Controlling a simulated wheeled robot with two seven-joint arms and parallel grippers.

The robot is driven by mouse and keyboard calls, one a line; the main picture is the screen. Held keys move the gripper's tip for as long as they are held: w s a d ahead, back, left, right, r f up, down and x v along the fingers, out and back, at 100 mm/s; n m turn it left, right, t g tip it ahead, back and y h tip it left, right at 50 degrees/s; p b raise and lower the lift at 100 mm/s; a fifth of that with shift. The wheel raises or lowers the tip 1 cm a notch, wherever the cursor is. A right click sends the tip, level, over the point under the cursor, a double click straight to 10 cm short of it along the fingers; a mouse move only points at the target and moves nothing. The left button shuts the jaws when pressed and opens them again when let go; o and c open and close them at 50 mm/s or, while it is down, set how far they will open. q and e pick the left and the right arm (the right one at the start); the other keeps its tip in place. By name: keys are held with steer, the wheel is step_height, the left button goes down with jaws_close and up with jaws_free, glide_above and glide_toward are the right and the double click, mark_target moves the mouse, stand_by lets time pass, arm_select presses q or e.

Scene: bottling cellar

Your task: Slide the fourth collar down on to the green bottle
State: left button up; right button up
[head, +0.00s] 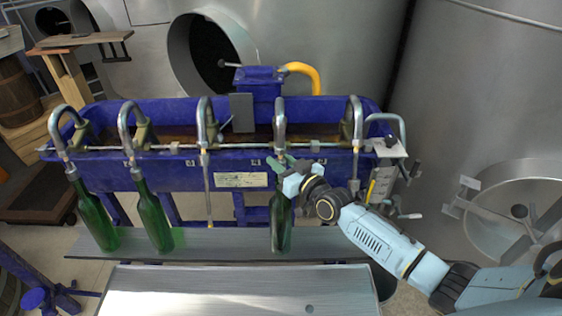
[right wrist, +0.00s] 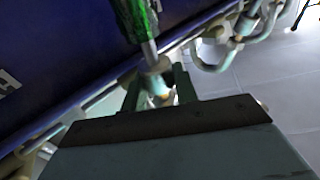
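The green bottle (head: 281,232) stands upright on the grey shelf (head: 215,245) below the fourth spout (head: 279,122) of the blue filler. My right gripper (head: 288,165) reaches in from the right at that spout and covers part of the bottle's top. In the right wrist view, its fingers (right wrist: 158,92) flank the fourth collar (right wrist: 156,68) closely and appear shut on it. A bare stretch of metal tube shows between the collar and the mouth of the bottle, which also shows in the right wrist view (right wrist: 137,18). My left gripper is not in view.
Green bottles stand under the first (head: 93,220) and second (head: 153,218) spouts. The third spout's tube (head: 209,190) hangs bare beside the fourth bottle. The fifth spout (head: 356,125) is close to my right arm. A grey table (head: 230,290) lies in front.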

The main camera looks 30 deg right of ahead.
steer(key=shift+c, duration=0.5)
steer(key=shift+s+a+f+b, duration=0.15)
steer(key=shift+f+b, duration=0.35)
steer(key=shift+f, duration=0.25)
steer(key=shift+s+d+f+b, duration=0.1)
steer(key=shift+f+b, duration=0.35)
steer(key=shift+f, duration=0.25)
steer(key=shift+r, duration=0.1)
steer(key=o, duration=0.6)
steer(key=shift+o, duration=0.2)
steer(key=shift+s, duration=0.1)
steer(key=p+v, duration=0.1)
steer(key=v, duration=1.2)
steer(key=shift+s, duration=0.1)
